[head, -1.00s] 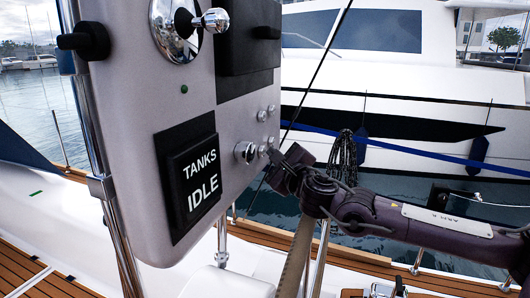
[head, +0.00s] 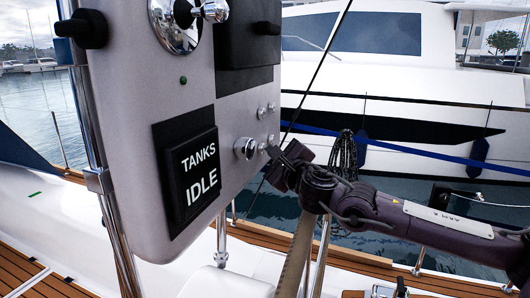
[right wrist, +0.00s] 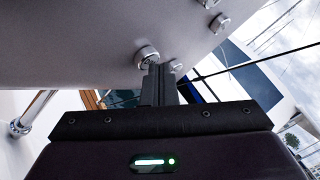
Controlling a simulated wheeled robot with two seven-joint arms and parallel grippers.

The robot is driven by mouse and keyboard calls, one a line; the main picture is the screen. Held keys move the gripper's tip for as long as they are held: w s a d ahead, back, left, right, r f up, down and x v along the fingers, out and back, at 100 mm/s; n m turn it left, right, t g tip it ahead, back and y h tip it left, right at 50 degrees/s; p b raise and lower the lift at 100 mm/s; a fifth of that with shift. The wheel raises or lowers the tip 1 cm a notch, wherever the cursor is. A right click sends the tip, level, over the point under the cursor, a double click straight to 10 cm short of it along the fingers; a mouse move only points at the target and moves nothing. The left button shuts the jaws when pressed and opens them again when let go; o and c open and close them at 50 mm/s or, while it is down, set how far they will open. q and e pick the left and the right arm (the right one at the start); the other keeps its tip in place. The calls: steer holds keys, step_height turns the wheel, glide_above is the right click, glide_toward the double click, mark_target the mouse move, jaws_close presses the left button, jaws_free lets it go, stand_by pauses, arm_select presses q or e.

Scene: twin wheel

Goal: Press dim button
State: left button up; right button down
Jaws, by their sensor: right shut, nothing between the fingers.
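A grey console panel (head: 225,110) carries small round chrome buttons near its right edge. One larger chrome button (head: 244,148) sits lower, with a small one (head: 262,147) beside it and a small upper pair (head: 266,110) above. No label lets me tell which one is dim. My right gripper (head: 273,153) is shut and empty, its tips close to the lower small buttons. In the right wrist view the shut fingers (right wrist: 157,70) point at the panel between the larger button (right wrist: 147,56) and a partly hidden small button (right wrist: 176,66). I cannot tell whether they touch. My left gripper is out of view.
A black TANKS IDLE display (head: 190,172) is left of the buttons. A chrome lever (head: 210,11) and a black knob (head: 82,29) stick out above. A chrome rail post (head: 100,180) stands left.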

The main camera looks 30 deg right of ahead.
steer(key=s+d+b, duration=0.1)
steer(key=s+d, duration=0.3)
steer(key=shift+s+b, duration=0.35)
stand_by(0.4)
stand_by(0.4)
